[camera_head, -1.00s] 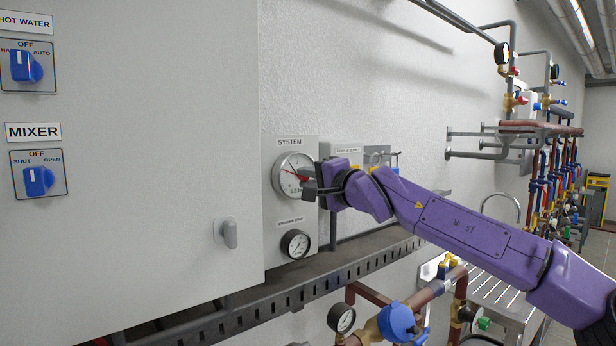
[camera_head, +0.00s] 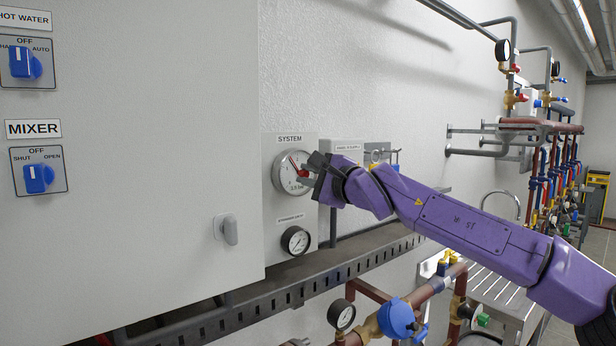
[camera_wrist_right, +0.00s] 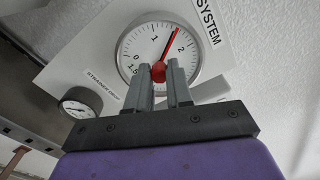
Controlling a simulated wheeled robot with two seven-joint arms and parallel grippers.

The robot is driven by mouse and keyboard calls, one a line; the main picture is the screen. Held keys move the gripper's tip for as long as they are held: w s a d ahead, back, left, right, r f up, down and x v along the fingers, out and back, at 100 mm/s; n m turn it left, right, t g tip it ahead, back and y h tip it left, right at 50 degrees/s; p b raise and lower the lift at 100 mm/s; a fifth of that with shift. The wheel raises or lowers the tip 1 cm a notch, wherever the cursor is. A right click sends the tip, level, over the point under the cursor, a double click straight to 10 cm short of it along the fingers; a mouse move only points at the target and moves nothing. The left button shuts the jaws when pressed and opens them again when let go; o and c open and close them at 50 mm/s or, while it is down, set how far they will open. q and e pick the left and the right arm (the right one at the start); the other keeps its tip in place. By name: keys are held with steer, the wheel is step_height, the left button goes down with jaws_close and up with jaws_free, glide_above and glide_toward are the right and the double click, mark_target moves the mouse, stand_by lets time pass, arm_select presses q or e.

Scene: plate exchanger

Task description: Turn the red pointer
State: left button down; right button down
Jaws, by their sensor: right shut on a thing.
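The red pointer sits on the round white dial of the SYSTEM gauge (camera_head: 291,173). In the right wrist view the pointer (camera_wrist_right: 171,44) runs from a red centre knob (camera_wrist_right: 158,72) to between 1 and 2 on the scale. My right gripper (camera_head: 308,172) is at the gauge face. Its two fingers (camera_wrist_right: 159,82) stand on either side of the red knob and are shut on it. In the head view the gripper hides part of the dial's right side. My left gripper is not in view.
A smaller gauge (camera_head: 296,240) sits below on the same panel. A grey cabinet (camera_head: 140,230) with blue switches stands at the left. A perforated rail (camera_head: 290,295) and pipes with a blue valve (camera_head: 397,318) lie below.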

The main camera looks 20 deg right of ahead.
steer(key=shift+r, duration=0.1)
steer(key=c, duration=1)
jaws_free()
steer(key=shift+w, duration=0.1)
steer(key=shift+s+d, duration=0.1)
steer(key=shift+s, duration=0.15)
steer(key=b+v, duration=0.3)
steer(key=v, duration=0.7)
steer(key=shift+b, duration=0.35)
